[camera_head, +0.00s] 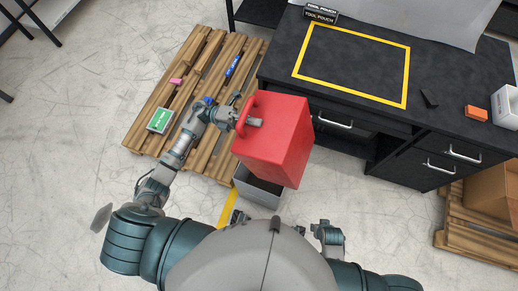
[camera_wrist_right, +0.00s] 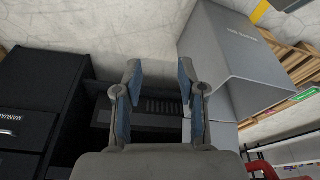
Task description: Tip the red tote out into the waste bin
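The red tote (camera_head: 276,138) hangs at the middle of the head view, tilted, with closed faces toward me. Its opening and contents are hidden. My left gripper (camera_head: 246,121) is shut on the red handle at the tote's left side. The grey waste bin (camera_head: 261,190) stands on the floor below the tote, which hides part of it. The bin also shows large at the upper right of the right wrist view (camera_wrist_right: 232,58). My right gripper (camera_wrist_right: 160,80) is open with nothing between its fingers. A red piece, seemingly of the tote, shows at the bottom right there.
A wooden pallet (camera_head: 200,62) at the left bears a green box (camera_head: 160,120), a blue item (camera_head: 233,66) and a pink item (camera_head: 176,81). A black workbench (camera_head: 440,95) with drawers stands at the right. Another pallet (camera_head: 480,235) holds a cardboard box (camera_head: 492,195).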

